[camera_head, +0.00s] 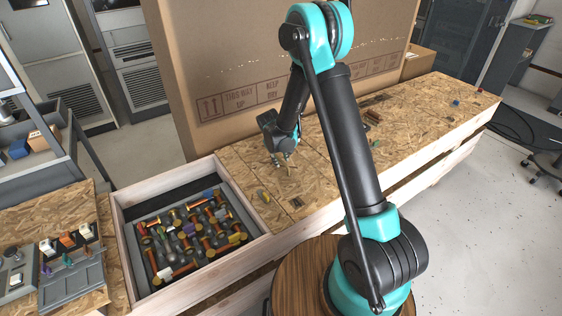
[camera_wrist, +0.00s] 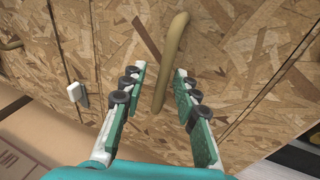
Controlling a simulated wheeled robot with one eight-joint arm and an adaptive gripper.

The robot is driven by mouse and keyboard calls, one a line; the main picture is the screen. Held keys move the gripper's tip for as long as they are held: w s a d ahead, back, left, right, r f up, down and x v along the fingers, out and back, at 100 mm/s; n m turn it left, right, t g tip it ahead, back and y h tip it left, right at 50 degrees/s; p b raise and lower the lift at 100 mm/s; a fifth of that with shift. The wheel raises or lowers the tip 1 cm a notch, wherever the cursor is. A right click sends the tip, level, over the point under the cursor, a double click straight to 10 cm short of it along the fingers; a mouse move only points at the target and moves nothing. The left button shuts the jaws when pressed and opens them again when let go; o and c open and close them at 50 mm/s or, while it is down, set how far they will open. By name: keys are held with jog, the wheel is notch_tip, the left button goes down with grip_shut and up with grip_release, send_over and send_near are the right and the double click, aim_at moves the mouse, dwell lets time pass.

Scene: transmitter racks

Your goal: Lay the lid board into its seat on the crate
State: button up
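The lid board (camera_wrist: 235,50) is a speckled wood-strand panel with a tan bar handle (camera_wrist: 172,50). In the head view the panel (camera_head: 303,180) lies among similar panels on the long crate (camera_head: 240,261), right of its open bay. My gripper (camera_wrist: 160,74) is open over the panel. Its two green-padded fingers stand on either side of the handle's lower part, with a visible gap on the right. Whether a finger touches the handle is unclear. In the head view my gripper (camera_head: 286,158) is small and points down at the panel.
The open bay at the crate's left end holds a dark tray (camera_head: 137,212) of several colored spools. A large cardboard box (camera_head: 190,60) stands behind the crate. Small loose items lie on the panels. A side table (camera_head: 75,197) holds a grey rack at left.

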jog(key=v, duration=1.2)
jog(key=s+d+r+m+y, duration=0.1)
jog(key=s+d+r+m, duration=0.15)
jog(key=s+d, duration=0.65)
jog(key=s+d+r+m, duration=0.2)
jog(key=s+d+r, duration=0.1)
jog(key=s+d, duration=0.7)
jog(key=s+d+f+m+t, duration=0.1)
jog(key=s+d+m, duration=0.1)
jog(key=s, duration=0.6)
jog(key=shift+d+f+y, duration=0.35)
jog(key=shift+d+y, duration=0.05)
jog(key=shift+d, duration=0.15)
